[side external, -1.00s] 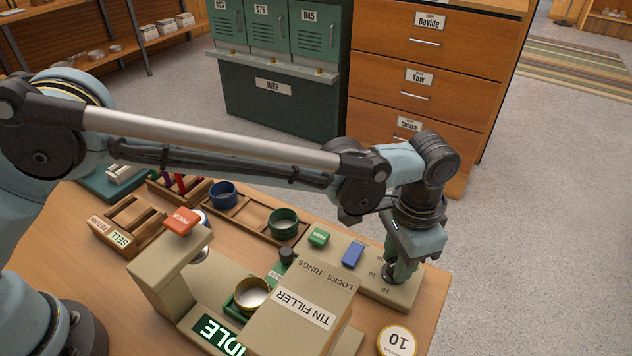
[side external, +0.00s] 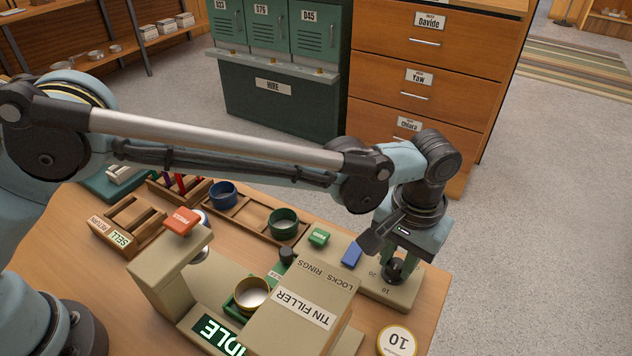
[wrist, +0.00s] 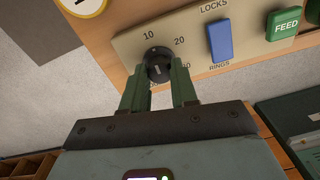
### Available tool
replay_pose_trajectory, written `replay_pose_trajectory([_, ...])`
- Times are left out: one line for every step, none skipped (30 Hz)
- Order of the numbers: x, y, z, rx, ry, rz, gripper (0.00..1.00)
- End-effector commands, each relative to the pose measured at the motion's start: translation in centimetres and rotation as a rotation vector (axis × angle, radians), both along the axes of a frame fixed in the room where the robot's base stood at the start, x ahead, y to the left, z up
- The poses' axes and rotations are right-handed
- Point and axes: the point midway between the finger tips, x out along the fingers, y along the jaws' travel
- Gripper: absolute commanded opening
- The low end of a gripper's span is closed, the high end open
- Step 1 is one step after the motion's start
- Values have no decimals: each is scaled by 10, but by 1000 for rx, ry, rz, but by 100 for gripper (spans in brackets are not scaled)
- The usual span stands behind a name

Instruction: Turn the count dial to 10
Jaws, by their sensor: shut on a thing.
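The count dial (wrist: 158,52) is a black round knob on the beige panel of the tin filler. In the wrist view the label 10 is at its upper left and 20 at its upper right; another number to the right is partly hidden. My gripper (wrist: 158,70) is shut on the dial, with one green finger on each side. In the side external view my gripper (side external: 397,268) points down at the panel's right end, over the dial. A small light mark shows on the knob, but I cannot tell which number it points to.
The blue button (side external: 352,254) and green FEED button (side external: 319,236) sit beside the dial. The tin filler (side external: 303,310) and its IDLE display (side external: 219,335) stand in front, with a tin (side external: 252,293) beside it.

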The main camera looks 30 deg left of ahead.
Motion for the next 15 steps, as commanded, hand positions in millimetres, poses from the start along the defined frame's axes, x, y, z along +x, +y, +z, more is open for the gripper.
replay_pose_trajectory([0,0,1,1,1,4,0])
replay_pose_trajectory([0,0,1,1,1,6,0])
replay_pose_trajectory([0,0,1,1,1,7,0])
replay_pose_trajectory([0,0,1,1,1,7,0])
replay_pose_trajectory([0,0,1,1,1,8,0])
replay_pose_trajectory([0,0,1,1,1,8,0])
replay_pose_trajectory([0,0,1,1,1,7,0])
replay_pose_trajectory([0,0,1,1,1,7,0])
replay_pose_trajectory([0,0,1,1,1,7,0])
replay_pose_trajectory([0,0,1,1,1,7,0])
replay_pose_trajectory([0,0,1,1,1,7,0])
replay_pose_trajectory([0,0,1,1,1,6,0])
replay_pose_trajectory([0,0,1,1,1,6,31])
replay_pose_trajectory([0,0,1,1,1,6,36])
replay_pose_trajectory([0,0,1,1,1,6,42])
